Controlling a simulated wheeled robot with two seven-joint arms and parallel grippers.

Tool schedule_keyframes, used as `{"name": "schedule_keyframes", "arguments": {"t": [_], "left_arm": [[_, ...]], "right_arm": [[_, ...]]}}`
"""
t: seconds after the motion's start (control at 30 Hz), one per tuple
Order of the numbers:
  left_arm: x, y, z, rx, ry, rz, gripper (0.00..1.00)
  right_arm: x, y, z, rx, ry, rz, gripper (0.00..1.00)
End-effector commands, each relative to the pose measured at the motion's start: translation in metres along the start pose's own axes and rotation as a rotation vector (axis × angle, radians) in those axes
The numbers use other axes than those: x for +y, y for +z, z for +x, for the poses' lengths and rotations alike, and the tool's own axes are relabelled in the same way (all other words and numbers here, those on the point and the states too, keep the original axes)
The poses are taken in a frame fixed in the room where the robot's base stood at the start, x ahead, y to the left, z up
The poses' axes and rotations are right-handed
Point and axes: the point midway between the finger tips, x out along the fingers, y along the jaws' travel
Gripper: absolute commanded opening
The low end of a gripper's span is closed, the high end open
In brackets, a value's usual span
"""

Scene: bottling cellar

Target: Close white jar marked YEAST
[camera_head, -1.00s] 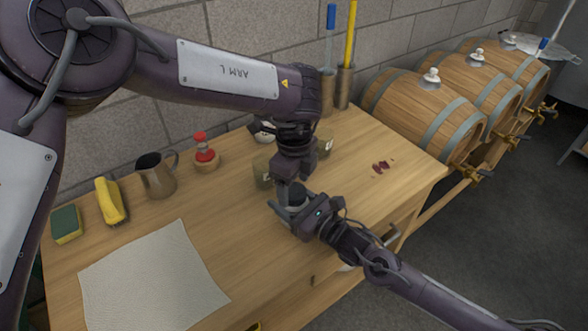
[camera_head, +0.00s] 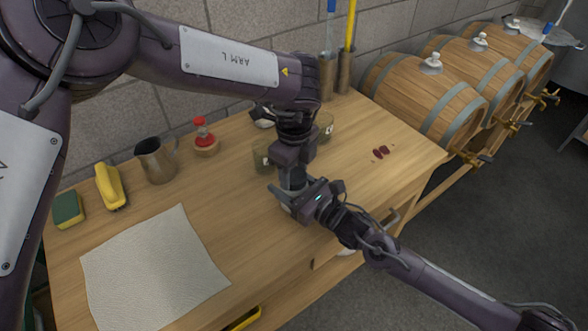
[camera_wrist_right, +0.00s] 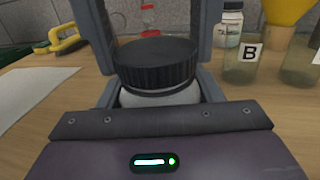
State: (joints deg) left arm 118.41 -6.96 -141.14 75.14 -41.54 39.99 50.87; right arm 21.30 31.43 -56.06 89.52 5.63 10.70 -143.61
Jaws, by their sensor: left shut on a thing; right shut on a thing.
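The white jar (camera_wrist_right: 158,97) stands on the wooden table near its front edge, mostly hidden by my grippers in the head view. Its black ribbed lid (camera_wrist_right: 157,66) sits on top and looks level; I cannot tell how tight it is. My left gripper (camera_head: 292,187) comes down from above, its fingers shut on either side of the lid. My right gripper (camera_head: 285,201) reaches in from the front right, low, and is shut around the white body beneath. The YEAST marking is hidden.
Glass jars, one marked B (camera_wrist_right: 242,62), stand close behind. Dark red spots (camera_head: 381,152) mark the clear right side. Barrels (camera_head: 425,98) stand beyond.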

Motion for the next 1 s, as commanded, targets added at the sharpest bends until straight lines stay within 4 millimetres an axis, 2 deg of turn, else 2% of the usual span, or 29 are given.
{"name": "schedule_keyframes", "arguments": {"t": [0.43, 0.5, 0.63, 0.67, 0.7, 0.83, 1.0], "left_arm": [[0.0001, 0.0001, 0.0004, 0.0, 0.001, 0.897, 0.23], [0.0001, 0.0001, 0.0004, 0.0, 0.001, 0.977, 0.23], [0.0001, 0.0001, 0.0005, 0.001, 0.001, 0.966, 0.23], [0.0001, 0.0001, 0.0005, 0.001, 0.001, 0.966, 0.53], [0.0001, 0.0002, 0.0005, 0.001, 0.001, 0.965, 0.58], [0.0001, 0.0003, 0.0005, 0.001, 0.001, 0.964, 0.75], [0.0, 0.0003, 0.0006, 0.0, 0.0, 0.963, 0.76]], "right_arm": [[-0.0007, -0.0004, -0.0001, 0.001, -0.001, 0.0, 0.0], [-0.0007, -0.0004, -0.0002, 0.001, -0.002, 0.0, 0.0], [-0.0008, -0.0005, -0.0002, 0.001, -0.002, 0.0, 0.0], [-0.0008, -0.0005, -0.0002, 0.001, -0.002, 0.0, 0.0], [-0.0008, -0.0004, -0.0002, 0.001, -0.002, 0.0, 0.0], [-0.0008, -0.0004, -0.0002, 0.001, -0.002, 0.0, 0.0], [-0.0006, -0.0004, -0.0002, 0.001, -0.001, 0.0, 0.0]]}}
